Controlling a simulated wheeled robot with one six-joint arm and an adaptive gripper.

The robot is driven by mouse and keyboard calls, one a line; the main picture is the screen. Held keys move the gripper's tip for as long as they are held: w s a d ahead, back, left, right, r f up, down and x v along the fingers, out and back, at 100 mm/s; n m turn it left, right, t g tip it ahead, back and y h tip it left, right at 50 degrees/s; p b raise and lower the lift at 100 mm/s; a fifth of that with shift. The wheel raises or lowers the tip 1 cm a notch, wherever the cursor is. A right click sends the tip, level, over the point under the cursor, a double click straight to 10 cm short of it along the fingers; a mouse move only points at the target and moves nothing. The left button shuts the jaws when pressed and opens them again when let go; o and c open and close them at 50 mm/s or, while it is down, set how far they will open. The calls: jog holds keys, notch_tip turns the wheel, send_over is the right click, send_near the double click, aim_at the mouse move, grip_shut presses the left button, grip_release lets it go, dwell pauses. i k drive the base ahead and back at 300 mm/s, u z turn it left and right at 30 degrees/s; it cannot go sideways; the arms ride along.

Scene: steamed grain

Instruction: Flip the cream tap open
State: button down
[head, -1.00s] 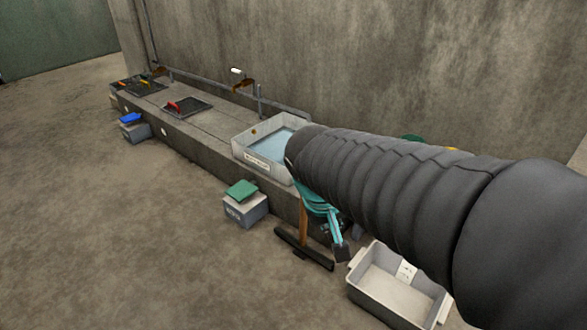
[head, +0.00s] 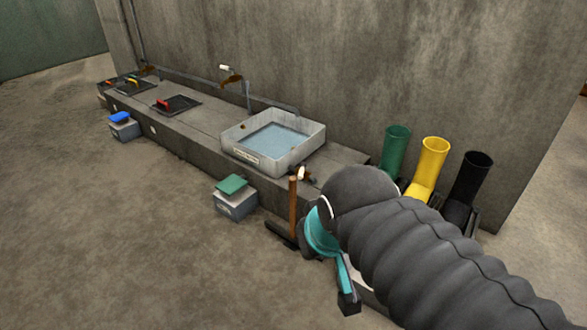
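The cream tap (head: 226,69) is on the wall pipe behind the grey ledge, up and left of the water basin. It has a pale cream lever over a rusty brown body. It is small here, and I cannot tell its lever position exactly. My gripper (head: 333,262) is low at the right centre, in front of the ledge and well apart from the tap. A teal part with a dark block at its end shows beside my dark sleeved arm. The sleeve hides the rest, so its opening cannot be told.
A white basin (head: 311,144) of water stands on the ledge (head: 190,142). A wooden-handled squeegee (head: 292,208) and a grey box with a green lid (head: 235,205) stand in front. Green (head: 396,145), yellow (head: 432,160) and black (head: 470,180) tubes stand right. The left floor is clear.

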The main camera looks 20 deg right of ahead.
aim_at(303, 164)
jog(key=u, duration=0.55)
jog(key=k, duration=0.65)
jog(key=u, duration=0.4)
jog(key=i, duration=1.1)
jog(key=z, duration=1.25)
jog(key=i, duration=0.45)
jog(key=z, duration=0.4)
